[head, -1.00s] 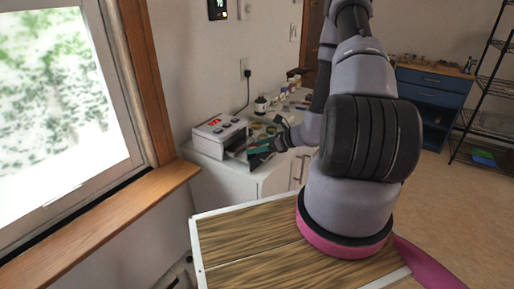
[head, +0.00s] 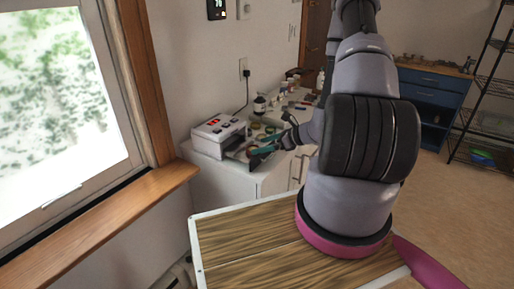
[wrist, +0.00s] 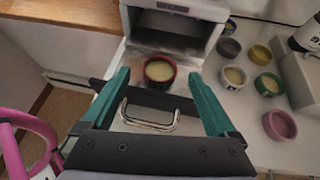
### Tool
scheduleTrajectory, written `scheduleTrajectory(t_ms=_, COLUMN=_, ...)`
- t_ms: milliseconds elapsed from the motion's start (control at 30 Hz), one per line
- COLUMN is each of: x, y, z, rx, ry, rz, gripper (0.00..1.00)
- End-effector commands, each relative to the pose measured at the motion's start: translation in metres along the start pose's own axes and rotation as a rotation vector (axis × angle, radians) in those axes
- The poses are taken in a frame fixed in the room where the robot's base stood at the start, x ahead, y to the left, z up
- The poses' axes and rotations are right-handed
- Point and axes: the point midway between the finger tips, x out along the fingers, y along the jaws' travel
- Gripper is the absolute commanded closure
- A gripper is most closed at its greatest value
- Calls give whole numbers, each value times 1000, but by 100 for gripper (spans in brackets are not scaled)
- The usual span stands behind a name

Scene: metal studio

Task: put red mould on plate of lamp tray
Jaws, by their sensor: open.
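The red mould (wrist: 160,69), a small round cup with pale yellow filling, stands upright in the wrist view. It appears to rest on the pale plate of the lamp tray (wrist: 139,58), just behind the tray's dark front edge and silver handle. The white lamp box (wrist: 180,22) is behind it, with its front opening facing me. It also shows in the head view (head: 216,133). My gripper (wrist: 159,75) has its teal fingers spread wide, one on each side of the mould and apart from it. In the head view, my gripper (head: 264,152) is small and hides part of the tray.
Several other small moulds, including a pink one (wrist: 279,125) and a green one (wrist: 268,84), stand on the white counter to the right. A grey block (wrist: 301,78) and a bottle (wrist: 308,35) are beyond them. A wooden sill (wrist: 65,12) is at the upper left.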

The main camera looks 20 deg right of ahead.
Motion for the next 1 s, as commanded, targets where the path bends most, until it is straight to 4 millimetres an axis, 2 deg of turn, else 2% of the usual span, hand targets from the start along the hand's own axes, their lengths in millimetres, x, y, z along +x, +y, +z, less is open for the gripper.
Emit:
scheduleTrajectory(t_ms=100, x=-29, y=-1, z=0, rx=1, ry=0, rz=-5, gripper=7)
scheduleTrajectory(t_ms=300, x=-66, y=-2, z=0, rx=0, ry=0, rz=-5, gripper=7)
scheduleTrajectory(t_ms=500, x=-84, y=0, z=0, rx=1, ry=-1, rz=-2, gripper=7)
scheduleTrajectory(t_ms=667, x=-87, y=0, z=2, rx=-5, ry=-1, rz=3, gripper=7)
scheduleTrajectory(t_ms=767, x=-88, y=2, z=17, rx=-58, ry=-3, rz=30, gripper=7)
scheduleTrajectory(t_ms=867, x=-92, y=10, z=50, rx=-177, ry=-2, rz=96, gripper=7)
scheduleTrajectory(t_ms=1000, x=-103, y=33, z=109, rx=-422, ry=18, rz=227, gripper=7)
